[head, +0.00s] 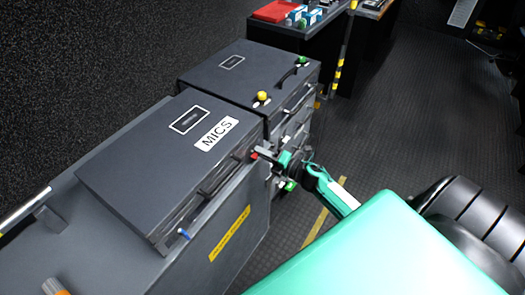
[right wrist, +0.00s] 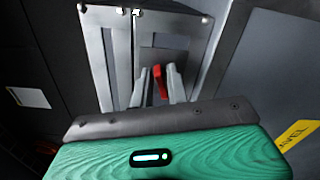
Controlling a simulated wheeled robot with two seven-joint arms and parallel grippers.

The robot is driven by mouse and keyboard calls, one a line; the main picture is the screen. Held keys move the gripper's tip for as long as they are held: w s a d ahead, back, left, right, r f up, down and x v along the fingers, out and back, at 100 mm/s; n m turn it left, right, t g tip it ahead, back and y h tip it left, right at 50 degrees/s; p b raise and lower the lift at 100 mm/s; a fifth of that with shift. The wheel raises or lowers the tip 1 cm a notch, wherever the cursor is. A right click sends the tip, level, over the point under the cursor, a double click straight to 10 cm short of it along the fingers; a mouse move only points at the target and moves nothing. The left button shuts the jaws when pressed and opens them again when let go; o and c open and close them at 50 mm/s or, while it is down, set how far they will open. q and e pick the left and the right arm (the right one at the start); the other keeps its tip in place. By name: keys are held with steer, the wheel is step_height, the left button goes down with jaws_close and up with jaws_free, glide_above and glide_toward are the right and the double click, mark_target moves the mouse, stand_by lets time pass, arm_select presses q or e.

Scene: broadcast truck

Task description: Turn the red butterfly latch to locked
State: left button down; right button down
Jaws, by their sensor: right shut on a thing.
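The red butterfly latch (head: 254,156) is a small red piece on the front side of the dark case labelled MICS (head: 140,165), near its right front corner. In the right wrist view the red latch (right wrist: 160,82) stands between the two grey fingers. My right gripper (head: 265,154) reaches it from the right in the head view. In the right wrist view my right gripper (right wrist: 159,82) is shut on the red latch, which sits against a metal plate (right wrist: 168,50). The fingers hide part of the latch. My left gripper is not in view.
A blue latch (head: 184,234) is on the same case front. A second dark case (head: 225,80) with yellow and green knobs stands behind. A dark table (head: 290,38) holds a red folder and small boxes.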

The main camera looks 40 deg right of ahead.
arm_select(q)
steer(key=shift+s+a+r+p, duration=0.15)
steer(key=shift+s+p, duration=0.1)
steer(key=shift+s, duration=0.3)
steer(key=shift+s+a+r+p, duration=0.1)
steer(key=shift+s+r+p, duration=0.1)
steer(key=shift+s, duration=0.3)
arm_select(e)
steer(key=m, duration=0.3)
steer(key=shift+f, duration=0.2)
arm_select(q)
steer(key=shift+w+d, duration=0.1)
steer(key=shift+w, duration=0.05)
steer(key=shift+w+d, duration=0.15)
arm_select(e)
steer(key=c, duration=1.6)
jaws_free()
steer(key=shift+o, duration=0.2)
